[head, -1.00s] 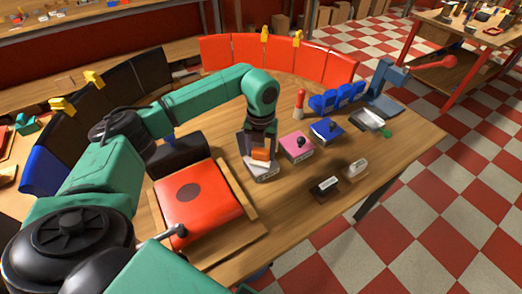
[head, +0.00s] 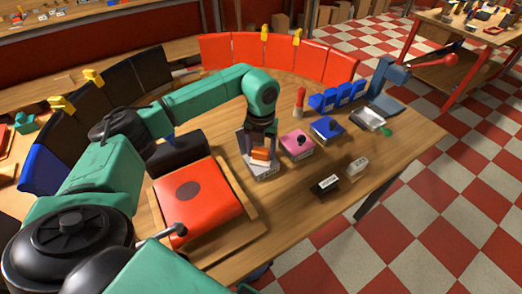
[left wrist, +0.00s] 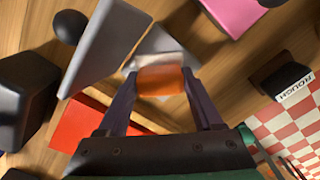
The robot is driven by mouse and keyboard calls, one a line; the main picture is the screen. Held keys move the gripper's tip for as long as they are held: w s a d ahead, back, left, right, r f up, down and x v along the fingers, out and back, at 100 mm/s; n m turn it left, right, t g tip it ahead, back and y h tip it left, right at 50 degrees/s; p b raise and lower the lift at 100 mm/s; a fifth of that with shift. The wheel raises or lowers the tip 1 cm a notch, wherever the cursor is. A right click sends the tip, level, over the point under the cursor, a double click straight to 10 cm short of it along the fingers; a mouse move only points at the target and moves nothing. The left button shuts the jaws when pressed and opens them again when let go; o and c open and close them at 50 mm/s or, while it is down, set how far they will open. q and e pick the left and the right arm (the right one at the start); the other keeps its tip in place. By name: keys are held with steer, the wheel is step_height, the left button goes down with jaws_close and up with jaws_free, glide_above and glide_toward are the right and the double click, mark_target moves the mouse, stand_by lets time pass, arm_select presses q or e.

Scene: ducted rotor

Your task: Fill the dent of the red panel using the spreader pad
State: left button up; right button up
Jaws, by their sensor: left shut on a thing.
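The red panel (head: 214,211) lies on a wooden stand in the head view, with a dark round dent (head: 188,190) in its upper face. My left gripper (head: 260,150) is to the right of the panel. It is shut on the orange spreader pad (left wrist: 160,83), whose pale end points away from the wrist. The pad is at a grey tin (head: 262,172) with a raised lid (left wrist: 108,45). I cannot tell whether the pad touches the tin's inside. The dent is not seen in the left wrist view. My right gripper is not in view.
A pink tin (head: 297,145) and a blue tin (head: 327,130) stand right of the grey one. A black block (head: 324,187) and a white block (head: 357,167) lie nearer the table's right edge. Upright red panels (head: 280,52) line the back.

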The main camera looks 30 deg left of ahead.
mark_target(261, 149)
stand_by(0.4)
arm_select(q)
step_height(261, 149, up, 7)
steer(key=p, duration=0.5)
stand_by(0.7)
